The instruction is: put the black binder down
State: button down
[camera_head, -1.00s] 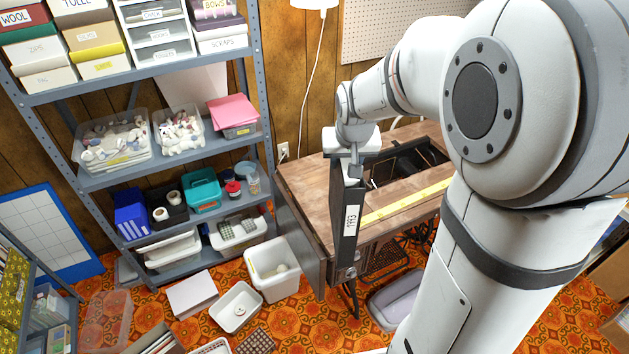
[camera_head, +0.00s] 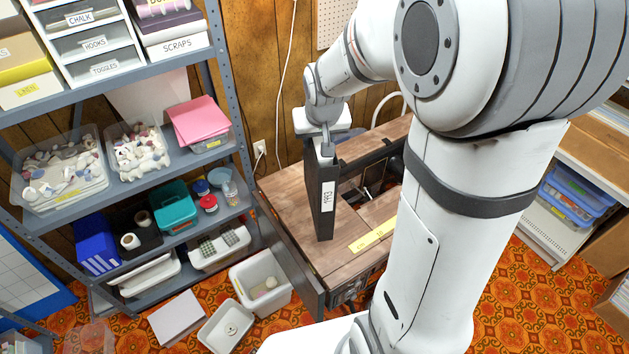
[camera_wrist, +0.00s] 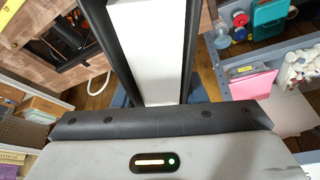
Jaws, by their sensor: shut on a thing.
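The black binder (camera_head: 323,217) with a white spine label reading 1993 is upright under my gripper (camera_head: 326,143) in the head view. My gripper is shut on its top end. The binder is over the left part of the wooden sewing table (camera_head: 286,203); whether its bottom touches the tabletop I cannot tell. In the wrist view the binder (camera_wrist: 147,45) extends away from my gripper, its white pages between two dark covers. The fingertips are not clear in either view.
A yellow measuring strip (camera_head: 373,235) lies on the table, right of the binder, beside an opening with dark machine parts. A grey shelf unit (camera_head: 225,97) with bins stands left. A white bin (camera_head: 262,284) stands on the floor by the table. Bare tabletop shows around the binder.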

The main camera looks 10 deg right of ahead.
notch_tip(320, 180, down, 8)
jog(key=shift+r, duration=0.25)
jog(key=shift+d, duration=0.1)
jog(key=shift+f, duration=0.2)
jog(key=c, duration=0.9)
grip_release()
jog(key=shift+s, duration=0.1)
